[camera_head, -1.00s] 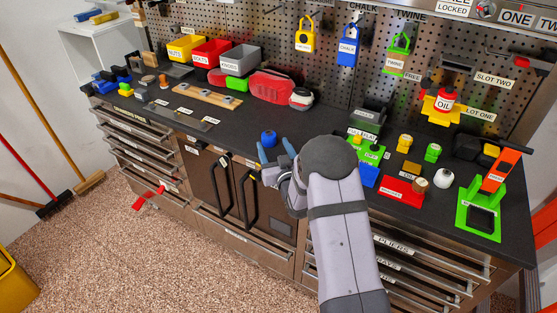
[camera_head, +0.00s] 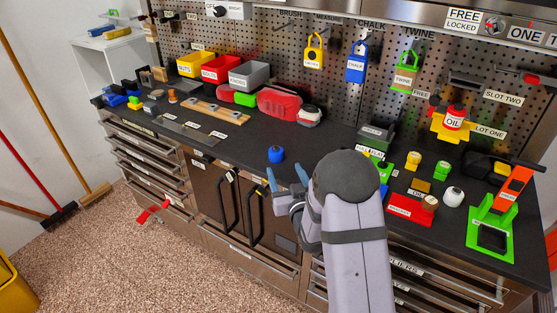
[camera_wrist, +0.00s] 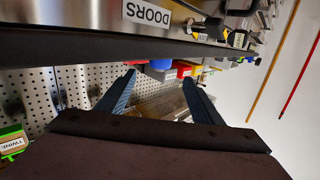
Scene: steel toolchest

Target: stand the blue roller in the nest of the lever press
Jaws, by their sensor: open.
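The blue roller (camera_head: 276,154) stands upright on the dark bench top near its front edge, left of my arm. My gripper (camera_head: 286,174) is open, with its blue fingers just below the roller in the head view and nothing seen between them. The open fingers (camera_wrist: 158,92) also show in the wrist view. A small blue patch lies beyond them there, too unclear to name. The lever press (camera_head: 490,228), with a green base and orange lever, stands at the bench's right end. Its lever is raised at a slant. I cannot make out the nest clearly.
A red case (camera_head: 279,103) and bins (camera_head: 249,75) stand behind the roller. Bench around the roller is clear.

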